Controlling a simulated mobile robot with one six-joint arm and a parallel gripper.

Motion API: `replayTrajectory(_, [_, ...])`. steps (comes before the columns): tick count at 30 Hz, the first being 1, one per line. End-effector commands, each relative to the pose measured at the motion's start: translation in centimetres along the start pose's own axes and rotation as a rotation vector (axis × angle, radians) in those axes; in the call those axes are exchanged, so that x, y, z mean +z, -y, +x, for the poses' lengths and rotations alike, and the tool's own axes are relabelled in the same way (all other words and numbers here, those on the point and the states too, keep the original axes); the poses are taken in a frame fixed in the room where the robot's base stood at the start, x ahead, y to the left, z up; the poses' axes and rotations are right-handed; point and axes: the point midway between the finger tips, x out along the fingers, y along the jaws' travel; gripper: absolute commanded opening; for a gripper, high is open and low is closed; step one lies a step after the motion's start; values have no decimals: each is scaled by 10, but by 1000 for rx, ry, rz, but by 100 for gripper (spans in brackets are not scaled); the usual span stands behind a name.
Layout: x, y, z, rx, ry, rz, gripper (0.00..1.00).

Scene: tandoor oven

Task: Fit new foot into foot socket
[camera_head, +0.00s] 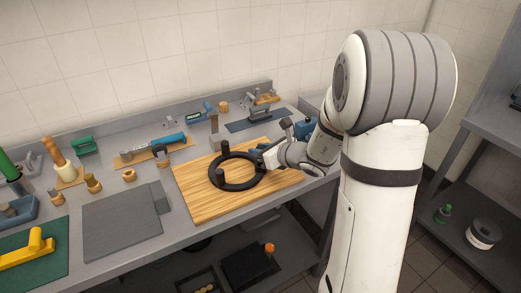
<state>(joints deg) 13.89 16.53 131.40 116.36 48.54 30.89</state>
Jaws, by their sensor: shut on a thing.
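A black ring stand (237,188) lies on the wooden board (195,208). Two dark upright posts (225,147) show on it, one at the back and one at the front left. My gripper (258,157) is at the ring's right side, low over the board, with my arm coming in from the right. It is shut on a dark part that my fingers and the dark ring mostly hide. I cannot tell whether this part is the new foot, or whether it touches the ring. The foot socket cannot be made out.
A grey mat (115,225) lies left of the board. A green mat with a yellow tool (28,248) is at the far left. Brushes, a blue-handled tool (168,140) and small wooden pieces line the back. A metal press-like device (238,102) stands behind the board.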

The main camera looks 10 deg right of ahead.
Motion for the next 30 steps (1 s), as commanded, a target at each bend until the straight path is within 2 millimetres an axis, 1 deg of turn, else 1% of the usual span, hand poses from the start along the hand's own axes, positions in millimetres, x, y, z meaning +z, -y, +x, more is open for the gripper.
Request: replayTrajectory(30, [-19, 0, 8, 0, 0, -1, 0])
